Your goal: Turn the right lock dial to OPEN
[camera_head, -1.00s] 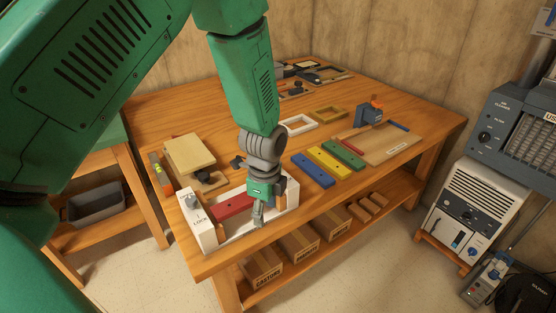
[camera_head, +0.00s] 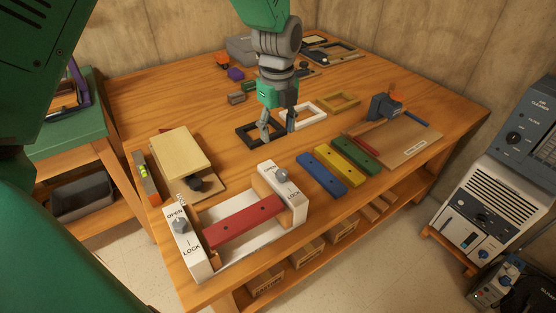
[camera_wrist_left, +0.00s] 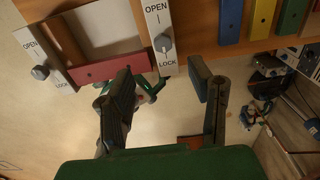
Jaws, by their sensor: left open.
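The right lock dial (camera_head: 281,174) is a grey knob on a white block marked OPEN and LOCK. In the wrist view the right dial (camera_wrist_left: 162,43) sits between the two words; its exact setting is hard to tell. The left lock dial (camera_head: 180,225) is on a matching block; it also shows in the wrist view (camera_wrist_left: 40,72). A red bar (camera_head: 244,221) spans between the blocks. My left gripper (camera_head: 278,130) is open and empty, apart from the right dial, farther back in the head view. In the wrist view its spread fingers (camera_wrist_left: 163,82) lie below the right dial.
Blue (camera_head: 321,175), yellow (camera_head: 338,165) and green (camera_head: 356,155) bars lie right of the right dial. A black frame (camera_head: 250,141) and a white frame (camera_head: 310,112) lie near my gripper. A beige board (camera_head: 180,153) is at the left.

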